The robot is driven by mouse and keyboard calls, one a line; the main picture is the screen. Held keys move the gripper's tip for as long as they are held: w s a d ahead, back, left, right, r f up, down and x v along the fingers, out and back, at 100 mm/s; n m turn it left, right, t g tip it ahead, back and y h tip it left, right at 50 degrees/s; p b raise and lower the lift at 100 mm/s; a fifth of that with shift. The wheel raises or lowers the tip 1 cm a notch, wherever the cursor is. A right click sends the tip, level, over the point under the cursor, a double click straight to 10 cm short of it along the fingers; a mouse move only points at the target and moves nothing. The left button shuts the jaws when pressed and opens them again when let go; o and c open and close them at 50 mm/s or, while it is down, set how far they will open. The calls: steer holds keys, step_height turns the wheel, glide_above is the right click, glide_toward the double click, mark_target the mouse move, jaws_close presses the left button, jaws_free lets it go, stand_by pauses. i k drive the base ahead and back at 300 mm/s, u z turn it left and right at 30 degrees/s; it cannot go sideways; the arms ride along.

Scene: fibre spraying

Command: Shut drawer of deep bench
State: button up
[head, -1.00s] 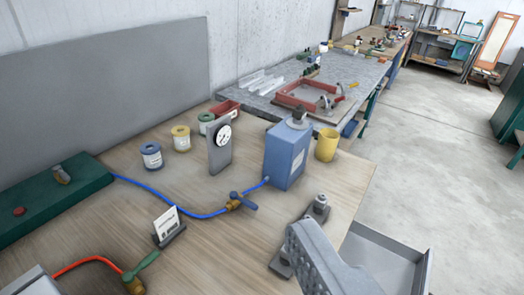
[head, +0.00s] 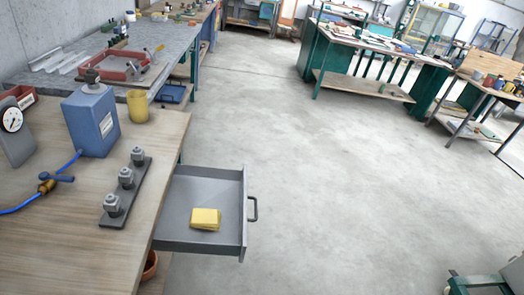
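The deep bench (head: 80,244) has a wooden top and fills the lower left of the head view. Its grey drawer (head: 178,208) stands pulled out to the right from under the top. A yellow block or folded cloth (head: 205,219) lies in the drawer. A dark bar handle (head: 253,208) is on the drawer's right-hand front face. My gripper is not in this view, so its fingers and their state are hidden.
On the bench top stand a blue canister (head: 92,120), a yellow cup (head: 138,106), a dial gauge (head: 13,130) and a grey strip with three fittings (head: 126,188). Open concrete floor (head: 345,190) lies right of the drawer. A green-legged table (head: 365,72) stands farther back.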

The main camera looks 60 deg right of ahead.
mark_target(191, 187)
steer(key=z, duration=2.4)
steer(key=i, duration=0.35)
steer(key=u, duration=1.25)
